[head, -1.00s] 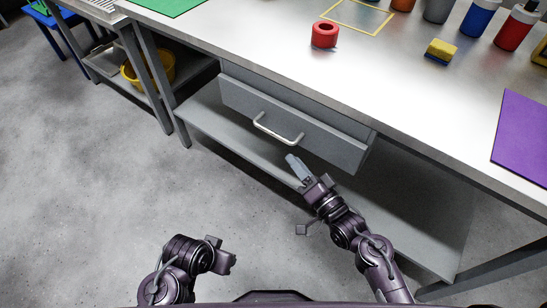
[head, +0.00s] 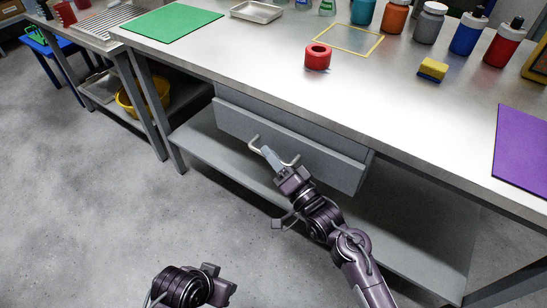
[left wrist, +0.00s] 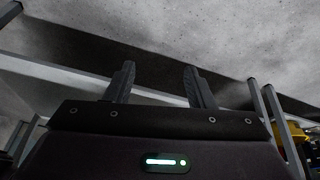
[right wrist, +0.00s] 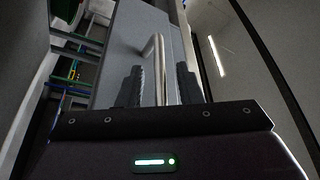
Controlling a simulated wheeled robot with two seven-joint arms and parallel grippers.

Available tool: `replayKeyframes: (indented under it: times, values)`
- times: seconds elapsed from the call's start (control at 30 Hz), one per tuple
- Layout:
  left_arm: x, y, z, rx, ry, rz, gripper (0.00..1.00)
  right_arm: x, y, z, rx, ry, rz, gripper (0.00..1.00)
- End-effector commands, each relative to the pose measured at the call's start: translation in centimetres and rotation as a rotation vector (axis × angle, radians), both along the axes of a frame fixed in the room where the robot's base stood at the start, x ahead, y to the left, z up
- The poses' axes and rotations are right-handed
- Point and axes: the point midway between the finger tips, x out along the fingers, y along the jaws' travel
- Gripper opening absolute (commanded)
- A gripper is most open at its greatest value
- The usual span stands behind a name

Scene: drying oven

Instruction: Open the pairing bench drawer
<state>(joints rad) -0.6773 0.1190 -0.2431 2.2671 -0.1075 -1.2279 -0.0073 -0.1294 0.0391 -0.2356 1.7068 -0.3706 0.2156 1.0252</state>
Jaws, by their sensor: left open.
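The grey bench drawer (head: 325,158) is under the metal worktop in the head view. In the right wrist view the handle (right wrist: 159,60) runs between the two fingers of my right gripper (right wrist: 159,85), with space seen on both sides. That gripper is open around the handle. My left gripper (head: 224,282) is low in the head view, far from the drawer; its fingers are apart and empty in the left wrist view (left wrist: 158,85).
The worktop (head: 390,125) holds a red ring-shaped object (head: 318,57), a yellow sponge (head: 432,69), a purple mat (head: 522,150) and several bottles. A lower shelf (head: 215,150) runs beneath the drawer. A side rack with a yellow basket (head: 128,104) stands left. The floor in front is clear.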

Motion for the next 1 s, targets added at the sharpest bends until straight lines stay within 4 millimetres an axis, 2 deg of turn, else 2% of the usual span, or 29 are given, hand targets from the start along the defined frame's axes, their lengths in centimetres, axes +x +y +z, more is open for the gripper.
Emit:
replayKeyframes:
  times: [0.1, 0.33, 0.77, 1.0]
  values:
    - [0.0, 0.0, 0.0, 0.000, 0.000, 0.000, 0.49, 0.0, 0.0, 0.0, 0.000, 0.000, 0.000, 0.30]
    - [0.0, 0.0, 0.0, 0.000, 0.000, 0.000, 0.49, 0.0, 0.0, 0.0, 0.000, 0.000, 0.000, 0.00]
    - [-0.1, 0.1, 0.4, 0.003, 0.007, 0.002, 0.49, -0.5, 0.3, 0.1, 0.001, 0.002, 0.000, 0.00]
    - [-1.0, 2.5, 1.2, 0.069, 0.120, 0.042, 0.49, -3.6, 2.5, 0.4, 0.004, 0.005, 0.001, 0.00]
